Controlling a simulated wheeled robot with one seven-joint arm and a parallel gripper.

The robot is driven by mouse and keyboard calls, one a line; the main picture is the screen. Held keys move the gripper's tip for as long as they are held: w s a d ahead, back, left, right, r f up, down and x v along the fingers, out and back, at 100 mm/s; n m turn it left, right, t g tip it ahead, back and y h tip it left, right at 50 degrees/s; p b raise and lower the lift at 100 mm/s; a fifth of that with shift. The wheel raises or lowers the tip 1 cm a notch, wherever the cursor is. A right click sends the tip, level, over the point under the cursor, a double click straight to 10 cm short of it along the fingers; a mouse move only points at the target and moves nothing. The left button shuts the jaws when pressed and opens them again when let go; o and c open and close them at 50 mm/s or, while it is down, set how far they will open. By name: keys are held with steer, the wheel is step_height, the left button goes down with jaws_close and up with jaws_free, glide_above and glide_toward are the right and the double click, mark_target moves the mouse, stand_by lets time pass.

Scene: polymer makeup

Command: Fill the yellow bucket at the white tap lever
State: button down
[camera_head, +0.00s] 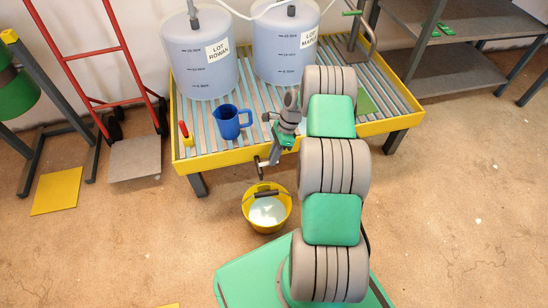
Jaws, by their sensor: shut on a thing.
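The yellow bucket (248,212) stands upright below the front edge of the yellow-framed stand, with pale liquid or a pale bottom inside. Its dark handle grip (266,193) lies across the rim.
The yellow stand (222,159) bears two drums, LOT ROWAN (205,75) and LOT MAPLE (285,66), a blue jug (229,122) and a red-handled tool (185,132). A red hand truck (97,52) and grey shelving (465,70) flank it. Floor left of the bucket is clear.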

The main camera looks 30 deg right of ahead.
stand_by(0.4)
steer(key=c, duration=1.4)
jaws_free()
steer(key=p+v, duration=0.3)
steer(key=v, duration=0.4)
steer(key=shift+d+r, duration=0.2)
steer(key=shift+r, duration=0.15)
steer(key=shift+w, duration=0.1)
